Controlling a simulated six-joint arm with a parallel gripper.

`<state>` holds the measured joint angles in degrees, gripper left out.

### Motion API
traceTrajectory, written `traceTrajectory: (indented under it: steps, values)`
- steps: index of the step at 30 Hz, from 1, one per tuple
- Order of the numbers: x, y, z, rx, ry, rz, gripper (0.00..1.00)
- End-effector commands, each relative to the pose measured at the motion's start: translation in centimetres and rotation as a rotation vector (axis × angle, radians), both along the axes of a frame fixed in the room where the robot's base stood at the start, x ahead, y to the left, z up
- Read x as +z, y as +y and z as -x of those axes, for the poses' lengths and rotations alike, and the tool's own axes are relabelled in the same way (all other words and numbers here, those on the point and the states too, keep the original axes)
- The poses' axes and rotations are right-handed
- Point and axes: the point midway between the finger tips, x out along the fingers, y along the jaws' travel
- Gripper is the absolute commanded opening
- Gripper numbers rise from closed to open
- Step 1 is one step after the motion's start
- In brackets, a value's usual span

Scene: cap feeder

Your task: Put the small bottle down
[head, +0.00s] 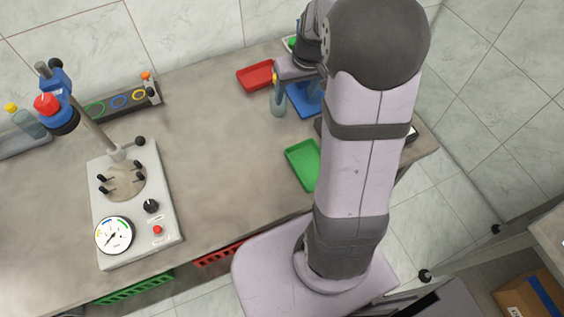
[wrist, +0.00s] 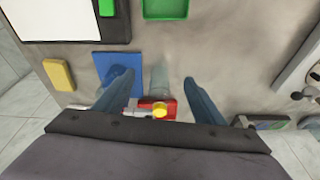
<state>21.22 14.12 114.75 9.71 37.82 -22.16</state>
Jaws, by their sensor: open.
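The small bottle (head: 278,104), pale and see-through with a yellow cap, stands upright on the counter just left of a blue plate (head: 302,101). In the wrist view, its pale body (wrist: 158,78) and yellow cap (wrist: 160,110) lie between the fingers of my gripper (wrist: 160,85). The fingers are spread wide, with a visible gap on each side of the bottle. In the head view my arm hides most of the gripper. The blue plate also shows left of the bottle in the wrist view (wrist: 103,60).
A red tray (head: 256,75) lies behind and left of the bottle, a green tray (head: 301,163) in front. At left stand a grey capping station (head: 165,215) with a gauge, a ring-marked rack (head: 108,111) and another yellow-capped bottle (head: 27,123). The counter between is clear.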

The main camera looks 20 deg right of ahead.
Motion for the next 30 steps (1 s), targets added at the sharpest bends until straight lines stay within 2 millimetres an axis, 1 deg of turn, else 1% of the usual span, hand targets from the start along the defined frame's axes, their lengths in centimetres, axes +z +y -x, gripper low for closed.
traceTrajectory:
  steps: [1,2,3,5,6,9,12,13,15,18,25,26,27,29,30]
  values:
    - [-0.2,2.9,2.1,0.028,0.035,-0.006,0.63]
    - [-0.4,4.3,3.4,0.036,0.055,-0.009,0.63]
    - [-0.6,6.0,5.1,0.048,0.082,-0.009,0.63]
    - [-1.1,8.1,7.8,0.064,0.12,-0.008,0.63]
    - [-1.4,9.3,9.6,0.073,0.145,-0.006,0.63]
    - [-2.1,11.3,13.6,0.091,0.198,0.005,0.63]
    - [-2.7,12.4,16.4,0.103,0.233,0.017,0.63]
    - [-2.8,12.5,17.0,0.104,0.24,0.019,0.63]
    - [-3.0,12.8,17.9,0.108,0.252,0.025,0.63]
    - [-3.1,12.9,18.5,0.109,0.259,0.027,0.63]
    - [-3.1,12.9,18.5,0.108,0.26,0.027,0.63]
    - [-3.1,12.9,18.5,0.108,0.26,0.027,0.66]
    - [-3.1,12.9,18.4,0.108,0.259,0.027,0.75]
    - [-3.2,12.8,18.3,0.106,0.257,0.026,0.9]
    - [-3.2,12.7,18.2,0.103,0.254,0.027,0.99]
